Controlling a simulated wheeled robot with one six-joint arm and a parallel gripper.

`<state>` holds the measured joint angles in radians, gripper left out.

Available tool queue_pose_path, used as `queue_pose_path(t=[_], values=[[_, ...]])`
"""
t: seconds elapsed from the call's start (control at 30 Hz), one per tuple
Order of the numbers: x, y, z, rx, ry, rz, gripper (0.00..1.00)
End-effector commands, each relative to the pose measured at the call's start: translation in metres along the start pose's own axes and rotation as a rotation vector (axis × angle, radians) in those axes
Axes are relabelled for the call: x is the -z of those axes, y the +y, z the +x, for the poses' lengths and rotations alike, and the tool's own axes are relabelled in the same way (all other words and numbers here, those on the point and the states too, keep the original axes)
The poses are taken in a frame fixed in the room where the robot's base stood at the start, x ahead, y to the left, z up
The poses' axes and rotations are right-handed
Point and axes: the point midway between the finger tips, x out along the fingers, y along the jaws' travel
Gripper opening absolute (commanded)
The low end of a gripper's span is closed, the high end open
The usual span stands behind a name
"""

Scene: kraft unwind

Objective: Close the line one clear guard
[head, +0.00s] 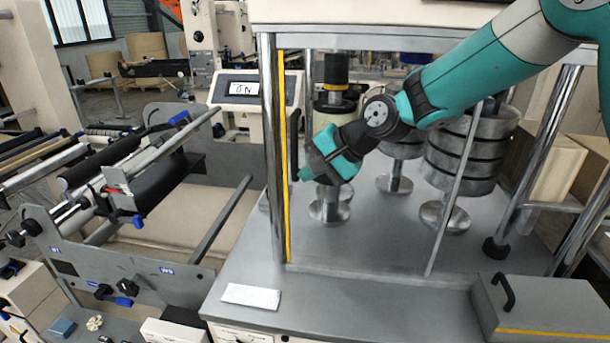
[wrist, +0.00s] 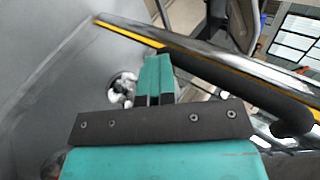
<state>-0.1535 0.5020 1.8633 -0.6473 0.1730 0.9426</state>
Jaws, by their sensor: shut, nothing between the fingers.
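The clear guard shows mainly by its yellow-striped upright edge (head: 288,225), close beside the left chrome post of the machine. Its see-through pane is hard to make out, so I cannot tell how far open it stands. A black bar handle (head: 294,130) runs along that edge. In the wrist view the yellow stripe (wrist: 125,32) and the handle (wrist: 240,82) cross diagonally. My gripper (head: 304,177) is shut and empty, with its fingertips at the handle's lower end. The fingers (wrist: 155,62) also show in the wrist view, close to the handle; I cannot tell whether they touch it.
Stacked metal discs (head: 465,150) and round pedestals (head: 330,207) stand on the grey deck behind my gripper. A thin slanted rod (head: 455,190) rises at the right. A white card (head: 250,297) lies at the front left; a grey box with a handle (head: 545,308) sits front right.

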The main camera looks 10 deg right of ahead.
Motion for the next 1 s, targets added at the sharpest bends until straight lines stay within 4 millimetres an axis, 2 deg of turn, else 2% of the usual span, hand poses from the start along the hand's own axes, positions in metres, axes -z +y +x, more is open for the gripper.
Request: queue_pose_path(t=[0.5, 0.67, 0.87, 1.0], values=[[0.000, -0.003, 0.003, 0.007, 0.001, -0.001, 0.00], [-0.001, 0.002, -0.003, 0.006, -0.003, -0.003, 0.00], [0.000, 0.021, -0.027, 0.005, -0.004, -0.008, 0.00], [0.002, 0.021, -0.062, 0.005, 0.000, -0.010, 0.00]])
